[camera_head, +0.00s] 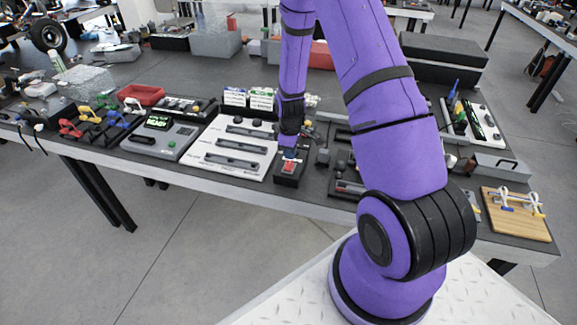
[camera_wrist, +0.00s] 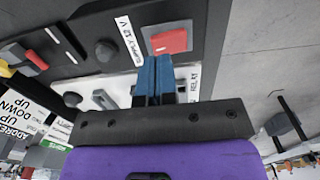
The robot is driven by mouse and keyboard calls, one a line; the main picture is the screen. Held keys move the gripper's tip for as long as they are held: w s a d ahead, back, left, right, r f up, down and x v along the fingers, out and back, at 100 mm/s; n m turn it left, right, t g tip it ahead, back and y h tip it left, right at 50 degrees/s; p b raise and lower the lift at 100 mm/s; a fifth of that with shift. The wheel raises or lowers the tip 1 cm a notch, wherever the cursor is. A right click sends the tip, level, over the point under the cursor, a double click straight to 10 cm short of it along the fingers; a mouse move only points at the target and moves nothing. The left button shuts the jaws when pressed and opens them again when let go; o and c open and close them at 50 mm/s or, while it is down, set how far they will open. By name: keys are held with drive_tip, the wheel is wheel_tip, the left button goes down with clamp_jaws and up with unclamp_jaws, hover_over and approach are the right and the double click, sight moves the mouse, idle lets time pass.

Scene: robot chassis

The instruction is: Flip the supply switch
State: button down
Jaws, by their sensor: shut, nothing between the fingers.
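The supply switch is a red rocker (camera_head: 289,168) on a small black box (camera_head: 288,182) near the table's front edge. In the wrist view the red rocker (camera_wrist: 170,41) sits beside a white label reading "SUPPLY 12 V" (camera_wrist: 128,40). My gripper (camera_head: 290,154) points down just behind the rocker in the head view. In the wrist view its blue fingers (camera_wrist: 158,60) are together and empty, with their tips right at the rocker's edge. I cannot tell whether they touch it.
Left of the switch box lies a white panel with dark slots (camera_head: 238,147), and beyond it a grey device with a green display (camera_head: 160,135). Dark modules stand close on the right. A wooden board (camera_head: 516,214) lies at the right end. My arm hides part of the table.

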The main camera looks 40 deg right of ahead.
sight(290, 162)
drive_tip(key=shift+f, duration=1.25)
idle(0.8)
drive_tip(key=shift+r, duration=3.5)
